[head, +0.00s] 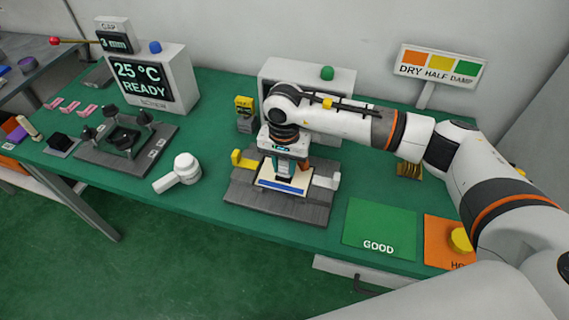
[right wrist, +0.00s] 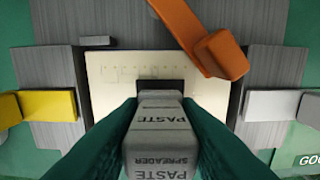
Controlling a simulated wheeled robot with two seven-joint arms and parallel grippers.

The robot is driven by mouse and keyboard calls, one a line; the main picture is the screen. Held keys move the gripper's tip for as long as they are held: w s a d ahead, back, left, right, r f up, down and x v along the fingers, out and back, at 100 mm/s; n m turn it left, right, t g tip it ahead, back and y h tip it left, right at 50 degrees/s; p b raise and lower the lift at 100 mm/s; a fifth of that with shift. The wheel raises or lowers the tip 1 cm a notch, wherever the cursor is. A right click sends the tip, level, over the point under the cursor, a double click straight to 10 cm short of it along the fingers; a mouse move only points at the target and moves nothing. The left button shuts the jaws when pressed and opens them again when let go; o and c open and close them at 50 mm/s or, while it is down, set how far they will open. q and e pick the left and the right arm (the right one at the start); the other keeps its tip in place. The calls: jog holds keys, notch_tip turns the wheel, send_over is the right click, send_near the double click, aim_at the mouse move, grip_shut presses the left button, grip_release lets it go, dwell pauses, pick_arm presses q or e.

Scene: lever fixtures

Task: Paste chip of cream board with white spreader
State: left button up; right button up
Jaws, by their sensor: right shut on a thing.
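My right gripper (head: 284,172) is shut on the pale grey-white spreader. In the right wrist view the spreader (right wrist: 160,143) stands between the two dark green fingers (right wrist: 158,112), with "PASTE SPREADER" lettered on it. The cream board (right wrist: 112,72) lies flat in the grey fixture and has faint printed marks. It also shows in the head view (head: 266,180), partly hidden by the gripper. An orange lever (right wrist: 222,52) reaches over the board's far right corner in the wrist view. My left gripper is out of view.
A yellow block (head: 242,159) and a white one (head: 327,181) flank the board on the grey fixture (head: 270,205). A green GOOD mat (head: 375,225) and an orange mat (head: 440,232) lie to the right. A white handled object (head: 180,173) lies left, with free table between.

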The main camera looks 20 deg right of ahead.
jog(key=shift+f+b, duration=0.3)
dwell(0.6)
jog(key=shift+d, duration=0.15)
jog(key=shift+s+d+r, duration=0.1)
jog(key=shift+s+d, duration=0.05)
jog(key=shift+d, duration=0.25)
jog(key=shift+a+b, duration=0.1)
jog(key=shift+b, duration=0.25)
jog(key=shift+w+a+b, duration=0.6)
jog(key=shift+a, duration=0.15)
jog(key=shift+s, duration=0.1)
